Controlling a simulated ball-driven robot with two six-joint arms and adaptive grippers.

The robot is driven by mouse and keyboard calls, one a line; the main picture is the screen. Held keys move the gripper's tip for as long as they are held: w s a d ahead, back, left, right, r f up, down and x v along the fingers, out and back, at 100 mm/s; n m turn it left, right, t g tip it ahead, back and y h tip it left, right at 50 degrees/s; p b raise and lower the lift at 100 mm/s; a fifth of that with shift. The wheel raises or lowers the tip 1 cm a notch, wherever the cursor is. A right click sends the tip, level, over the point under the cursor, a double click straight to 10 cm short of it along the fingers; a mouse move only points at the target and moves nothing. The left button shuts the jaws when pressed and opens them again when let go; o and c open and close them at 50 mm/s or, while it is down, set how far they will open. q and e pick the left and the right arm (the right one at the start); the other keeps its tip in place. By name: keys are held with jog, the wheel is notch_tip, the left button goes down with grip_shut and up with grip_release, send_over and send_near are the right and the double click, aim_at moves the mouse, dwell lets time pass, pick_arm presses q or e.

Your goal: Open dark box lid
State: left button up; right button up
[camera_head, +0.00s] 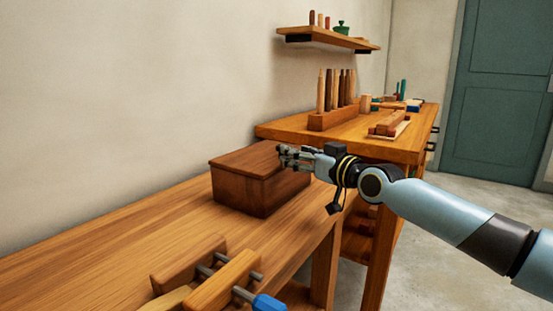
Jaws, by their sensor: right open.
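The dark box (250,195) is a reddish-brown wooden box standing on the long wooden bench. Its lid (245,160) is flat and lies closed on top. My right gripper (284,155) reaches in from the right, with its fingers at the right end of the lid. It is open and nothing shows between its fingers. I cannot tell whether the fingers touch the lid. The gripper hides the lid's right edge. My left gripper is not in view.
Behind the box, a higher bench (290,130) carries a rack of upright tools (335,118). A wall shelf (330,38) hangs above. The bench left of the box (110,230) is clear.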

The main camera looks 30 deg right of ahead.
jog(key=w, duration=0.1)
jog(key=w+b, duration=0.1)
jog(key=w, duration=0.1)
jog(key=shift+w+a+f+b, duration=0.1)
jog(key=shift+w+f+b, duration=0.2)
jog(key=shift+w+b, duration=0.05)
jog(key=w, duration=0.1)
jog(key=w+b, duration=0.1)
jog(key=shift+w+a+r, duration=0.1)
jog(key=shift+w+r, duration=0.05)
jog(key=shift+w, duration=0.15)
jog(key=shift+w+r, duration=0.1)
jog(key=shift+w, duration=0.05)
jog(key=shift+c, duration=0.4)
jog(key=c, duration=0.7)
jog(key=shift+c, duration=1)
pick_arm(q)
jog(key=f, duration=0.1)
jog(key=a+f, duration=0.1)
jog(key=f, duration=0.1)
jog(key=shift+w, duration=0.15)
pick_arm(e)
grip_shut()
